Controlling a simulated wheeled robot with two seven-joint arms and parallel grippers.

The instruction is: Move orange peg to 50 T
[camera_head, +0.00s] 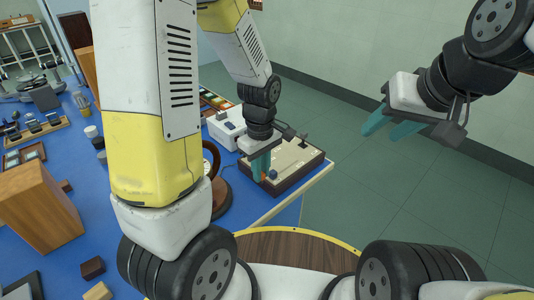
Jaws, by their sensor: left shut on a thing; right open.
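A small orange peg (264,177) shows at the lower end of my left gripper (261,168), whose teal fingers are shut on it. My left gripper points down at the left part of a cream-topped board (300,160) with a dark rim, on the blue bench near its right edge. A small dark blue piece (273,174) stands on the board just right of the fingers. The 50 T marking is too small to read. I cannot tell whether the peg touches the board. My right gripper (390,122) is open and empty, over the floor at the right.
A small dark post (304,141) stands at the board's far side. A white box (227,127) stands behind and left of the board. A brown round-framed object (217,185) is close on the left. My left arm hides part of the bench. The floor at right is clear.

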